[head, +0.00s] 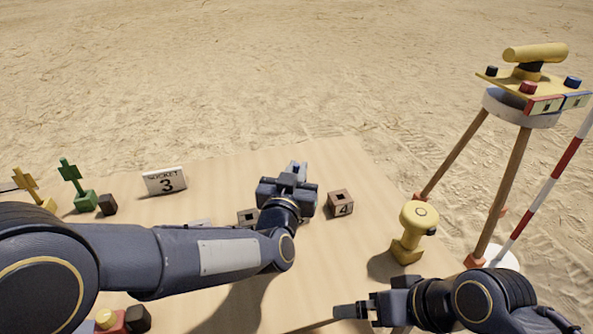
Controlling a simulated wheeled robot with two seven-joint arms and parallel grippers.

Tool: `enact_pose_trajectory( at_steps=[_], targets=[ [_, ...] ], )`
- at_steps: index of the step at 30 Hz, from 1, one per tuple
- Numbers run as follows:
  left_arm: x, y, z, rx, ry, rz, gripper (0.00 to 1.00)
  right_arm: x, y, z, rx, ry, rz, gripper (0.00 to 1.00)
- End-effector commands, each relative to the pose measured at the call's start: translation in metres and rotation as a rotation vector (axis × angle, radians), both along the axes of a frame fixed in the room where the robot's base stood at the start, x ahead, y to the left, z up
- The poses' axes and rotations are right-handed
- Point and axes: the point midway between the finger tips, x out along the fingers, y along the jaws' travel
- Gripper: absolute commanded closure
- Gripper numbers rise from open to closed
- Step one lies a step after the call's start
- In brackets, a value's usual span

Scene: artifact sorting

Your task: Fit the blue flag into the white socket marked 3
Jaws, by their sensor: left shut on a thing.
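My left gripper (287,184) is over the middle of the table, its arm coming in from the left. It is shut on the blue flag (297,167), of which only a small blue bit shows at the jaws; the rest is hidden. A white sign (165,181) reading "SOCKET 3" stands at the back left of the table. A pale white piece (200,222), perhaps the socket, shows just above my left forearm, mostly hidden. My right gripper (352,309) is low at the front edge, apart from these things; its jaw opening is unclear.
A brown block marked 4 (340,203) stands right of my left gripper, another brown block (247,217) left of it. Green (70,172) and yellow (27,184) pieces stand far left. A yellow instrument (408,235) is at the right edge; a tripod (520,115) stands beyond.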

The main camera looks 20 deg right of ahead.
Motion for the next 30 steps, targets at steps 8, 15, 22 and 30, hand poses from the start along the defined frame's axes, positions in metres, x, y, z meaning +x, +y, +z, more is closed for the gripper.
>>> enact_pose_trajectory(
  at_steps=[8, 15, 22, 30],
  targets=[
    [0.000, 0.000, -0.004, 0.000, 0.000, 0.000, 0.77, 0.000, 0.000, -0.004, 0.000, 0.000, 0.000, 0.00],
    [0.000, 0.000, -0.004, 0.000, 0.000, 0.000, 0.63, 0.000, 0.000, -0.004, 0.000, 0.000, 0.000, 0.00],
    [-0.006, 0.003, -0.004, 0.000, 0.000, 0.000, 0.63, 0.000, 0.000, -0.004, 0.000, 0.000, 0.000, 0.00],
    [-0.046, 0.024, -0.004, 0.000, 0.000, -0.001, 0.63, 0.000, 0.000, -0.006, 0.000, 0.000, 0.000, 0.00]
  ],
)
